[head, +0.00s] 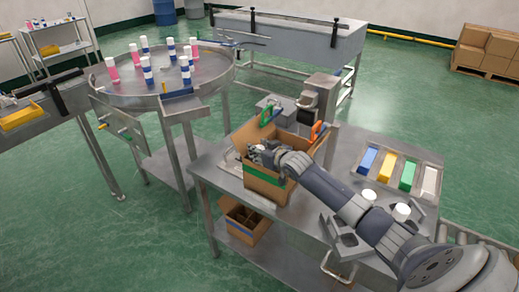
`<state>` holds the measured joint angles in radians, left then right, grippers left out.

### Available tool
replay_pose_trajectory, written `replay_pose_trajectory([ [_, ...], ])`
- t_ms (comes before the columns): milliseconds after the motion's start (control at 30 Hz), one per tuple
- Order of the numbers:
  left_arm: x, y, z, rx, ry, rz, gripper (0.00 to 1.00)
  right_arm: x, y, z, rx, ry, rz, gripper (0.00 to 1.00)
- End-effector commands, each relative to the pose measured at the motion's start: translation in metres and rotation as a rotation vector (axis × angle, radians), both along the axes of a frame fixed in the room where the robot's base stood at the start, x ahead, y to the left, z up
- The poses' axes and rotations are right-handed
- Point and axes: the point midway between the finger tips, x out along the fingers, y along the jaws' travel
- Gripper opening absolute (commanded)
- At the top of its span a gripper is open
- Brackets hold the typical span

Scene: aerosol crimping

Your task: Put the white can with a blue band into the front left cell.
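Several white cans with blue bands (147,71) stand upright on the round steel turntable (125,95) at the upper left, among pink cans with white tops (112,69). An open cardboard box (268,187) with a green stripe stands on the steel table. My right arm comes in from the lower right, and its gripper (256,153) is at the box opening, on the left side. The fingers are small and partly hidden, so I cannot tell whether they hold a can. The box's cells are hidden by its walls and my arm. My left gripper is not in view.
A tray with blue, yellow, green and white blocks (367,159) lies at the table's right. White round-topped items (402,211) stand in front of it. A grey machine (319,97) stands behind the box. Another divided cardboard box (245,220) is on the lower shelf.

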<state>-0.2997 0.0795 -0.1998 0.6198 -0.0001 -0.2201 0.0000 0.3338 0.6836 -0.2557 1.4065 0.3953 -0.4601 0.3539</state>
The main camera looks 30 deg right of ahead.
Motion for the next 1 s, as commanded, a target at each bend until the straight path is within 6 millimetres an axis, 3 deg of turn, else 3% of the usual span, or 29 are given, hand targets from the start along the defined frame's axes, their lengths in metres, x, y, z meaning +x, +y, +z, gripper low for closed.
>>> replay_pose_trajectory([
  [33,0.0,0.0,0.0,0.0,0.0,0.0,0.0,0.0,0.0,0.001,0.0,-0.002,0.0,0.0],
  [67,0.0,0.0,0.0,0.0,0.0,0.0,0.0,0.0,0.0,0.001,0.0,-0.002,0.0,0.38],
  [167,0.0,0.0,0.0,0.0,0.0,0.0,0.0,0.0,0.0,0.001,0.0,-0.002,0.0,0.59],
  [633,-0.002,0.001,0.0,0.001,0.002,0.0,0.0,-0.006,0.0,0.002,-0.001,0.002,0.0,0.59],
  [1000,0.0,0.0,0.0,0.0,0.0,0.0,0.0,-0.052,0.003,0.02,0.0,0.002,0.001,0.59],
])
